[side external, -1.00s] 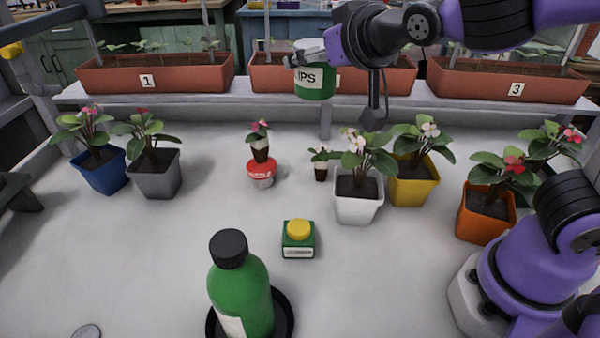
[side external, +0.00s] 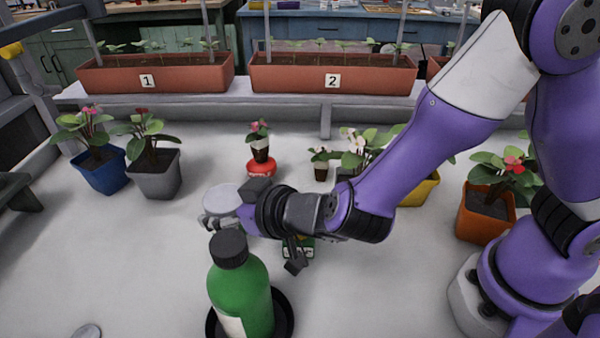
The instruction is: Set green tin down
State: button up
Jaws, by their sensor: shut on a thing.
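The green tin (side external: 221,198) is held by my gripper (side external: 217,219) left of the middle of the table. Mainly its pale round lid shows; the gripper and a bottle below it in the picture hide most of its green side. My gripper is shut on the tin, reaching in from the right. I cannot tell whether the tin's base touches the table.
A green bottle (side external: 240,285) with a dark cap stands on a black dish just in front. A red-topped item (side external: 260,168) and small potted plant are behind.

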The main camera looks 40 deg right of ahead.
jog(key=shift+f, duration=1.85)
jog(key=shift+f, duration=0.15)
jog(key=o, duration=1.2)
